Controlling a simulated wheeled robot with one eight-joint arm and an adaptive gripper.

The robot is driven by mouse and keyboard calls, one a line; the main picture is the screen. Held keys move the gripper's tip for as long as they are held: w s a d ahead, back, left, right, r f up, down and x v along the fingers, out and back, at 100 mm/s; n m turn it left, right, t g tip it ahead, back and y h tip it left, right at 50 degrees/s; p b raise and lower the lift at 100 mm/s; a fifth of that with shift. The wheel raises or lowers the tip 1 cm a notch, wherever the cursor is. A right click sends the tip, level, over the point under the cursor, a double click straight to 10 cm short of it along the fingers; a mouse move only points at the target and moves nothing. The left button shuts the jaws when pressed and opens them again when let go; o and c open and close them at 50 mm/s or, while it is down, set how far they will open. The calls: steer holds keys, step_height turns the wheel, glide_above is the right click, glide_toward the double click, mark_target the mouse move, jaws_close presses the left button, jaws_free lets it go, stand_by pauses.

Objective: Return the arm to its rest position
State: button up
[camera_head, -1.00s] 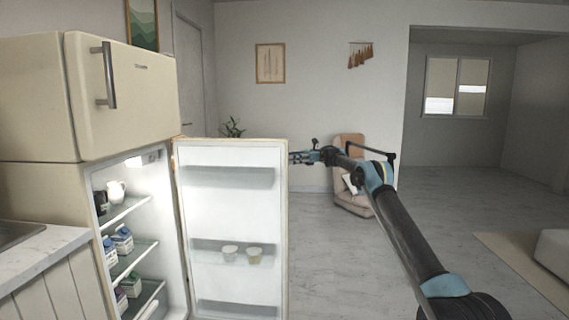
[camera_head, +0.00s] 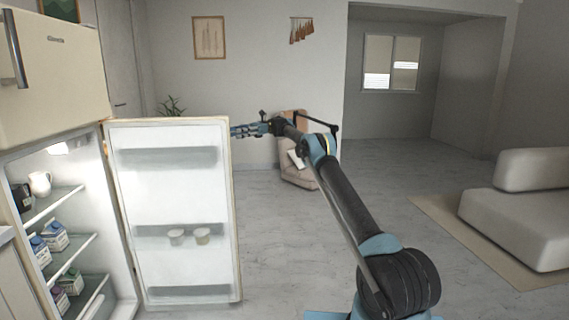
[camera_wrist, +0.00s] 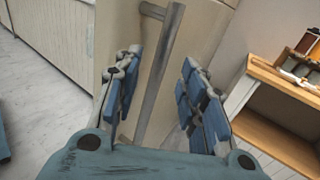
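My arm (camera_head: 343,195) stretches forward from the lower right in the head view. My gripper (camera_head: 235,131) is at its far end, by the right edge of the open fridge door (camera_head: 175,205). In the wrist view my gripper (camera_wrist: 160,62) has its two blue-padded fingers apart. A grey bar handle (camera_wrist: 163,70) on a cream panel shows in the gap between them. The fingers do not look closed on it; I cannot tell how far the handle is from them.
The lit fridge shelves (camera_head: 70,262) hold cartons and a white jug (camera_head: 40,184). Two small cups stand on a door shelf. An armchair (camera_head: 297,172) is behind the gripper. A sofa (camera_head: 520,205) is at the right. A wooden cabinet (camera_wrist: 275,115) shows in the wrist view. Open floor lies mid-room.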

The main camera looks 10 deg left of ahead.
steer(key=s+d+r+n+t+h, duration=0.1)
steer(key=s+d+r+t, duration=0.2)
steer(key=d+r, duration=0.25)
steer(key=s+d+r+t+h, duration=0.1)
steer(key=s+d+r+t, duration=0.3)
steer(key=d, duration=0.3)
steer(key=s+d+n+t+h, duration=0.2)
steer(key=s+d+t+h, duration=0.1)
steer(key=s+d, duration=1.3)
steer(key=s+d+f+n+t+h, duration=0.1)
steer(key=s+d+f+h, duration=0.1)
steer(key=s+d+f, duration=0.65)
steer(key=s+d+f+n+t+h, duration=0.1)
steer(key=s+d+f+n, duration=0.15)
steer(key=s+d, duration=0.6)
steer(key=s+d+f+n+t+h, duration=0.1)
steer(key=s+d+f, duration=0.3)
steer(key=s+f, duration=0.5)
steer(key=s+d+f+n+t+h, duration=0.1)
steer(key=s+d+f+h, duration=0.2)
steer(key=s+f, duration=0.7)
steer(key=shift+d+f+n+h, duration=0.35)
steer(key=shift+d+f, duration=0.15)
steer(key=shift+d, duration=0.65)
steer(key=shift+s+d, duration=0.1)
steer(key=shift+c, duration=0.6)
